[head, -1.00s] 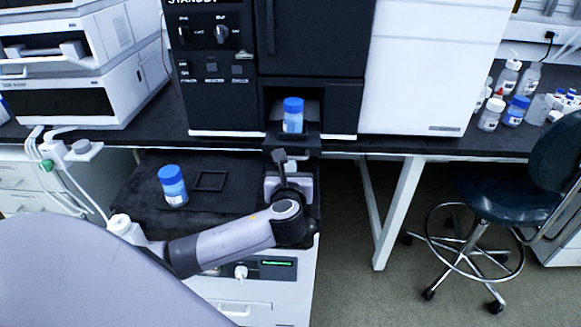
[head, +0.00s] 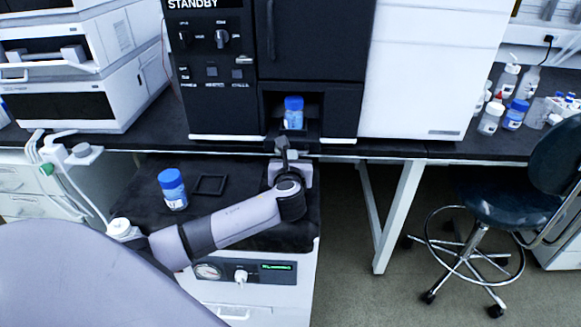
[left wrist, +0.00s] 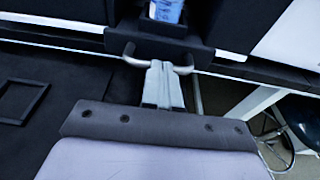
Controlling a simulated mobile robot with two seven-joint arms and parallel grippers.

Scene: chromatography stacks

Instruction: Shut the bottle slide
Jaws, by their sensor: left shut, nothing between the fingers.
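The bottle slide (head: 297,134) is a black tray in the dark opening low in the black instrument. Its front still stands out a little at the bench edge. A blue-capped bottle (head: 293,118) stands upright on it, and its lower part shows in the left wrist view (left wrist: 166,10). The slide's dark front (left wrist: 150,43) carries a metal bar handle (left wrist: 131,54). My left gripper (head: 282,143) is shut and empty. In the left wrist view its fingertips (left wrist: 161,66) are at the middle of the handle, touching or very close. My right gripper is not in view.
A second blue-capped bottle (head: 172,190) and a square black frame (head: 209,184) are on the lower black surface, left of my forearm. A white table leg (head: 398,215) and a stool (head: 480,205) are to the right. Several bottles stand on the right bench.

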